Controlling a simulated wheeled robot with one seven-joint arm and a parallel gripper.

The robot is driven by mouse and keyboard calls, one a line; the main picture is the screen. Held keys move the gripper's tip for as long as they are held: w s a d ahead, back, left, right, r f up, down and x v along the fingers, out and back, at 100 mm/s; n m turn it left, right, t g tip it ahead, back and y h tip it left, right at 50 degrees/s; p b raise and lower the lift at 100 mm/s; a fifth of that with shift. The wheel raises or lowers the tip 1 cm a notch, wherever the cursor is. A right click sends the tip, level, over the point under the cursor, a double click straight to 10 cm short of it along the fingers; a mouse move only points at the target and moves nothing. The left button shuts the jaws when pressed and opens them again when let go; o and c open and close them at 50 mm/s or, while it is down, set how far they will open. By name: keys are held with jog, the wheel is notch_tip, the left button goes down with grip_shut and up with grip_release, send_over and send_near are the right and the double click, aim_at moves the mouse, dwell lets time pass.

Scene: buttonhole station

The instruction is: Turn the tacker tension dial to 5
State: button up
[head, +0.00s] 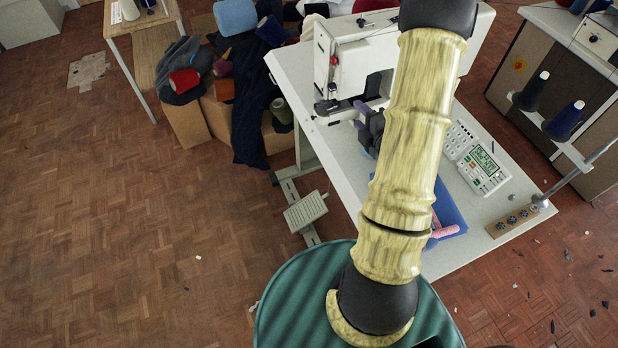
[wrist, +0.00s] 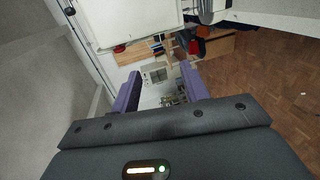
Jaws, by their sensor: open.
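The white tacker sewing machine (head: 350,62) stands at the back of the pale table, with a red mark and small fittings on its end face. I cannot make out the tension dial or its numbers. My gripper (head: 358,114) is just right of the machine's needle end in the head view, partly hidden by my arm. In the wrist view my gripper (wrist: 159,86) shows two purple fingers apart with nothing between them. A large white body, probably the machine (wrist: 135,20), fills the top of that view, apart from the fingers.
A control panel (head: 482,165) with a green display lies on the table (head: 300,75). A blue mat (head: 450,210) with pink items is partly behind my arm. A wooden strip (head: 513,219) with several dark knobs and a metal post stand at the right edge. A pedal (head: 306,210) is below.

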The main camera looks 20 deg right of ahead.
jog(key=a+f+m+g+h+b, duration=0.2)
jog(key=a+f+m+g+b, duration=0.25)
jog(key=a+m+g, duration=0.35)
jog(key=s+a+m+g+y+b, duration=0.1)
jog(key=s+a+m+g+b, duration=0.3)
jog(key=s+a+m, duration=0.6)
jog(key=shift+s+a+f+b, duration=0.25)
jog(key=shift+s+b, duration=0.35)
jog(key=shift+b, duration=0.45)
dwell(0.6)
jog(key=shift+g, duration=0.3)
